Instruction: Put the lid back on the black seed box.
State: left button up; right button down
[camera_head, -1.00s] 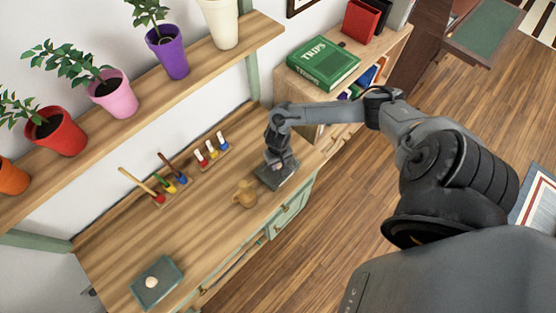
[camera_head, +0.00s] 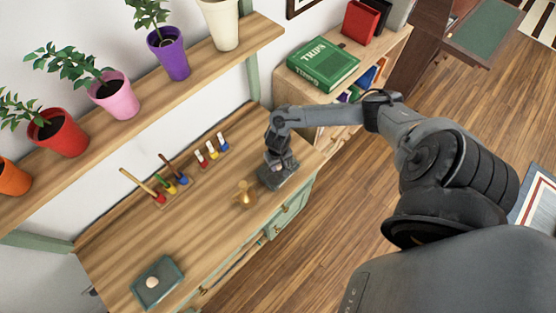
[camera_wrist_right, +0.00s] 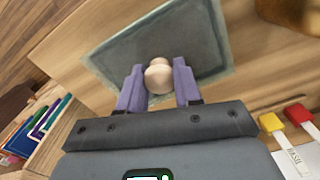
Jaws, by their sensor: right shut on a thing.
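My right gripper (camera_head: 278,160) is over the far right end of the desk. In the right wrist view its two fingers (camera_wrist_right: 159,85) are shut on a pale round knob (camera_wrist_right: 158,74). The knob sits on a dark slab-like lid (camera_wrist_right: 205,45) with a worn pale green rim. In the head view the dark slab (camera_head: 289,181) is low over the desk; I cannot tell whether it touches the wood. A similar dark teal box or lid with a pale knob (camera_head: 170,271) lies at the desk's left front. I cannot tell which is the seed box. My left gripper is not in view.
A small brown jug (camera_head: 244,196) stands left of the right gripper. A shelf of potted plants (camera_head: 110,135) is above. A bookcase (camera_head: 300,88) stands on the right. The middle-left desk is bare.

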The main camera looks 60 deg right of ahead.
dwell(0.4)
jog(key=shift+c, duration=1)
grip_release()
jog(key=shift+r+p, duration=1.65)
jog(key=shift+p, duration=0.6)
jog(key=shift+r+p, duration=1.8)
jog(key=shift+p, duration=0.55)
jog(key=shift+c, duration=0.2)
